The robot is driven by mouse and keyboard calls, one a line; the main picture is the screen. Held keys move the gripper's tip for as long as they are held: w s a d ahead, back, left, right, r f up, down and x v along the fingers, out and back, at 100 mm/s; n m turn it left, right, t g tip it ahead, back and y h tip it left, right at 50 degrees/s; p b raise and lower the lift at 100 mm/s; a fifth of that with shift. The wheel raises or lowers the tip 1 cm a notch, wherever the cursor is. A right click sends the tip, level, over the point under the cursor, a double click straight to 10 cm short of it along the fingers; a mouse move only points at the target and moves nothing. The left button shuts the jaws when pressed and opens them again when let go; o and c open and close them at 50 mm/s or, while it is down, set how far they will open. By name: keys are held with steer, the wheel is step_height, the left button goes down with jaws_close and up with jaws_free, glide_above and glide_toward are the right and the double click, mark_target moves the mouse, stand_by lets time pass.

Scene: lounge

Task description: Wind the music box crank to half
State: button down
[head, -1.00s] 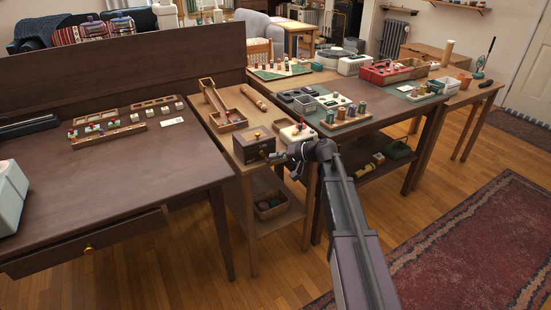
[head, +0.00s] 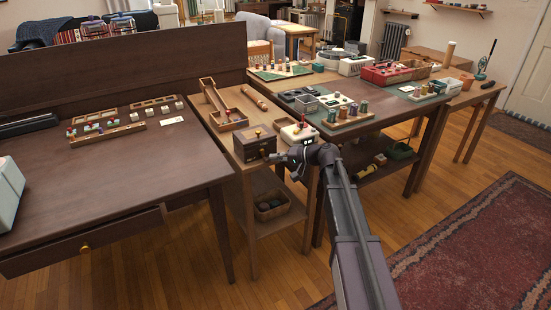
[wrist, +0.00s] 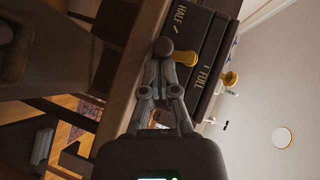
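The music box (head: 250,144) is a dark brown box with a small knob on top. It stands at the front of the narrow wooden side table in the head view. In the wrist view its dark face (wrist: 199,50) appears turned on its side, with gold HALF and FULL marks. A brass crank hub (wrist: 187,58) sticks out from it, with a dark round crank knob (wrist: 163,46) beside it. My gripper (wrist: 162,66) has its fingertips closed in at the knob and looks shut on it; the tips partly hide the contact. In the head view my gripper (head: 279,156) is at the box's right side.
A cream device (head: 299,134) stands close behind and right of the box. A wooden tray (head: 226,118) lies behind it. A basket (head: 271,206) sits on the shelf below. A dark desk (head: 120,190) fills the left, and open floor lies in front.

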stand_by(0.8)
steer(key=w+d+r+p, duration=0.1)
steer(key=d+r+p, duration=0.1)
steer(key=shift+w+d, duration=0.35)
steer(key=shift+d, duration=0.05)
steer(key=p+v, duration=0.2)
steer(key=v, duration=0.8)
steer(key=shift+d+p, duration=0.15)
steer(key=shift+p, duration=0.2)
steer(key=shift+s, duration=0.15)
steer(key=s+a+f+g+h, duration=0.35)
steer(key=s+f+h, duration=0.35)
steer(key=s+f, duration=0.5)
steer(key=s+d+f+g+h, duration=0.1)
steer(key=s+d+h, duration=0.15)
steer(key=s, duration=0.35)
steer(key=s+d+f+g+h, duration=0.1)
steer(key=s+d+h, duration=0.1)
steer(key=s+h, duration=0.35)
step_height(320, 180, up, 25)
steer(key=s+y+p, duration=0.1)
steer(key=p, duration=2.3)
steer(key=shift+s+d+n, duration=0.2)
steer(key=shift+d+n, duration=0.15)
steer(key=shift+n, duration=0.05)
